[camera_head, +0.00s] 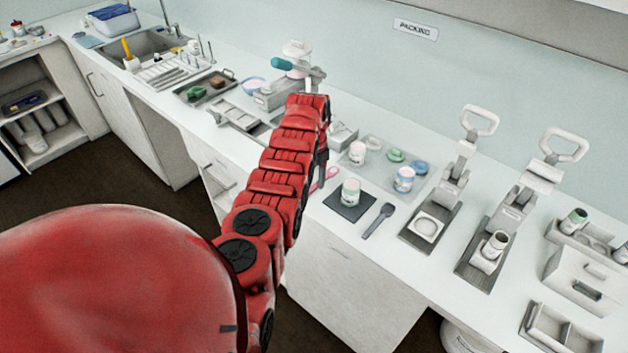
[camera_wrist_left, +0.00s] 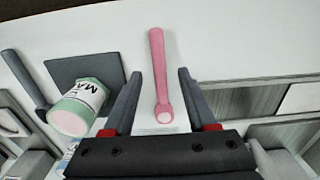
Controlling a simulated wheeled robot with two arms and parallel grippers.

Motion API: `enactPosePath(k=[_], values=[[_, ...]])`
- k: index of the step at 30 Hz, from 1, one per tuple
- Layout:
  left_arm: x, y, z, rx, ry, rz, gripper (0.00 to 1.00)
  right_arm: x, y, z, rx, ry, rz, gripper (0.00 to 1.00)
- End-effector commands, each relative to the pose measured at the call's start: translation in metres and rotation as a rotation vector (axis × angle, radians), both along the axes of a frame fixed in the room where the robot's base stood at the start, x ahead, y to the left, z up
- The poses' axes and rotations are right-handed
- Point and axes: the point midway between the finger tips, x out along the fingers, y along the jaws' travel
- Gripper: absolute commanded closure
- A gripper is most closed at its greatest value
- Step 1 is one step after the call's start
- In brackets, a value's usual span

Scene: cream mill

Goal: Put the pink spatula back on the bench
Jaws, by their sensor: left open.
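The pink spatula (camera_wrist_left: 159,62) appears to lie on the white bench top (camera_wrist_left: 225,40). In the head view a bit of the spatula (camera_head: 325,178) shows beside my red arm, near the bench's front edge; the arm hides the rest. My left gripper (camera_wrist_left: 159,74) is open over the spatula, with one dark finger on each side of it and a gap on both sides. In the head view the left gripper is mostly hidden behind its own arm. My right gripper is in neither view.
A dark mat (camera_head: 349,205) with a white-and-green jar (camera_head: 350,191) lies right of the spatula, with a grey spatula (camera_head: 378,221) beside it. Lever presses (camera_head: 435,208) stand further right. A metal tray (camera_head: 240,117) lies left of my arm.

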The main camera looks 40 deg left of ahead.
Motion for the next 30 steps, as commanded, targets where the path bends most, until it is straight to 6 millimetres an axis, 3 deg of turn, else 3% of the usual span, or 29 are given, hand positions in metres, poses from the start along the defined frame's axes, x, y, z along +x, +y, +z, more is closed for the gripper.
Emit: enactPosePath(k=[2, 5, 12, 14, 16, 18, 30], values=[[0.0, 0.0, 0.01, 0.002, -0.003, -0.001, 0.43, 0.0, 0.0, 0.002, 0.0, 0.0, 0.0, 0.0], [0.001, 0.0, 0.029, 0.003, -0.007, -0.001, 0.43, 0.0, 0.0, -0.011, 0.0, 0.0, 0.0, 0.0], [0.0, 0.0, 0.097, 0.002, -0.005, 0.0, 0.43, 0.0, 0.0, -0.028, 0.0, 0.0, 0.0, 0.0], [0.0, -0.002, 0.124, 0.0, 0.001, -0.003, 0.43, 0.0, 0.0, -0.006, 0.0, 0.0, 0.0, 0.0], [0.0, -0.003, 0.138, -0.002, 0.001, -0.002, 0.43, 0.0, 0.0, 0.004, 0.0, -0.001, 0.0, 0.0], [0.0, -0.001, 0.138, 0.002, 0.0, 0.0, 0.43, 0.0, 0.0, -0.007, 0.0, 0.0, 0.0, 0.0], [-0.001, 0.0, 0.154, 0.0, 0.002, 0.0, 0.43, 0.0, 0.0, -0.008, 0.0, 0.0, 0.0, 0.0]])
